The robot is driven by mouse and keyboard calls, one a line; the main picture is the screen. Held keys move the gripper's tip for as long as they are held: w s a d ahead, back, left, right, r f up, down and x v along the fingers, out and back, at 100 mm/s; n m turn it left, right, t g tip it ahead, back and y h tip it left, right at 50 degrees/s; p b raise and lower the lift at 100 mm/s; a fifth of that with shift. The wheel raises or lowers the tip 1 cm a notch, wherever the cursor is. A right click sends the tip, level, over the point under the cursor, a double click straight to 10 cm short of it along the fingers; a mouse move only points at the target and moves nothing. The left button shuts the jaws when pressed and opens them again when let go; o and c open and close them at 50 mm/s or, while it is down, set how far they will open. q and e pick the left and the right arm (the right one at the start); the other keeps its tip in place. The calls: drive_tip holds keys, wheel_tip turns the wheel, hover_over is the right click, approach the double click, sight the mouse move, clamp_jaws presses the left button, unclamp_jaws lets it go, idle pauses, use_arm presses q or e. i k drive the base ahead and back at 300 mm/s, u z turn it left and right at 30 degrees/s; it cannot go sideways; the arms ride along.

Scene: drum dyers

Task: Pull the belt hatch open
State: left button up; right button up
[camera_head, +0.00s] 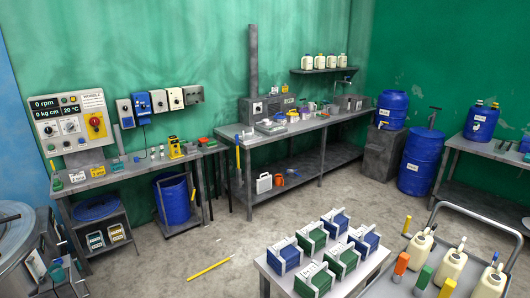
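I cannot make out a part that is clearly the belt hatch. A large grey metal drum (14,232) is cut off at the left edge, with small labelled and dark parts at its right side that are too small to tell. A control panel (72,122) with readouts, dials and a red knob on yellow stands on the left bench (130,178) against the wall. Neither of my grippers shows in this view.
A low table (268,268) with several green and blue packs stands at the front, beside a cart (480,215) holding bottles. Blue barrels (420,160) stand at the right. A yellow stick (210,268) lies on the floor. The middle floor is mostly clear.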

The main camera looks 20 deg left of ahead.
sight(76, 283)
drive_tip(key=u, duration=0.85)
drive_tip(key=i, duration=0.85)
drive_tip(key=u, duration=1.25)
drive_tip(key=i, duration=0.35)
drive_tip(key=u, duration=0.25)
